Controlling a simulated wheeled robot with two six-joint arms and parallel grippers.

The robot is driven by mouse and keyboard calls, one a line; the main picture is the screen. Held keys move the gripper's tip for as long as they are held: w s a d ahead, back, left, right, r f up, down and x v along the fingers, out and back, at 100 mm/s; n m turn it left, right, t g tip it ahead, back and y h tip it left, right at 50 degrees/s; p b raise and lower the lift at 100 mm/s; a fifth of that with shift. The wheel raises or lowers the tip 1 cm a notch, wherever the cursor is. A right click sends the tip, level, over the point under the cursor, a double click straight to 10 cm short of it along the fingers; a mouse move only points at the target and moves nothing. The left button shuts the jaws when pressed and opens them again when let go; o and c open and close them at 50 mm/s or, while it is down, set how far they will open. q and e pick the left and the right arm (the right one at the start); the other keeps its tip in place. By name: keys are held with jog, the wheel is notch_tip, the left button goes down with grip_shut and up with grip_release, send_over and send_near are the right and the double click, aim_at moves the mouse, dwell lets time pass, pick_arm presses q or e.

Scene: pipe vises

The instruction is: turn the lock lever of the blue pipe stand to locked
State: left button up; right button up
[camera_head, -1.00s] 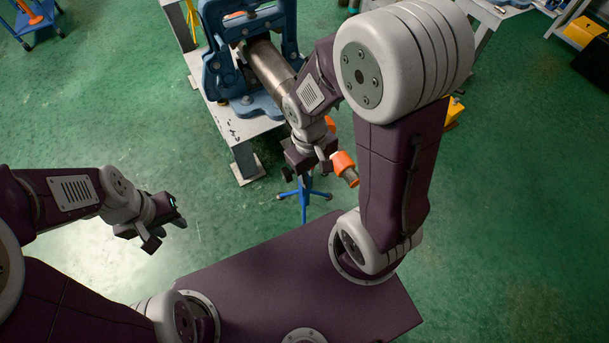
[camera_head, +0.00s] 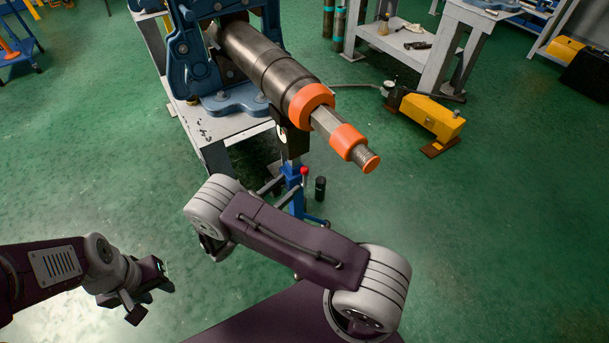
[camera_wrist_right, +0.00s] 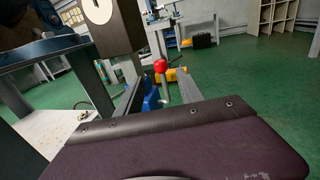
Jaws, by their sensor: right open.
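The blue pipe stand (camera_head: 293,178) stands on the floor under the orange-collared pipe end (camera_head: 312,105). A lever with a red knob (camera_head: 304,171) sticks up at its right side; the red knob also shows in the right wrist view (camera_wrist_right: 160,66). A dark plate with a pale disc (camera_head: 290,140) is above the stand. My right gripper (camera_wrist_right: 162,80) is open, with the blue post and knob seen between and beyond its fingers; in the head view my arm hides much of it. I cannot tell contact. My left gripper (camera_head: 153,291) is open and empty, at lower left.
The blue vise (camera_head: 195,60) holds the pipe on a pale worn bench (camera_head: 225,128). A yellow pump (camera_head: 432,117) sits on the floor to the right, before another table (camera_head: 447,55). A small black cylinder (camera_head: 320,188) is beside the stand.

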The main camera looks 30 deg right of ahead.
aim_at(302, 174)
jog(key=b+x, duration=0.1)
jog(key=x, duration=0.7)
jog(key=shift+d+f, duration=0.1)
jog(key=shift+d, duration=0.1)
grip_shut()
jog(key=shift+b, duration=0.3)
dwell(0.7)
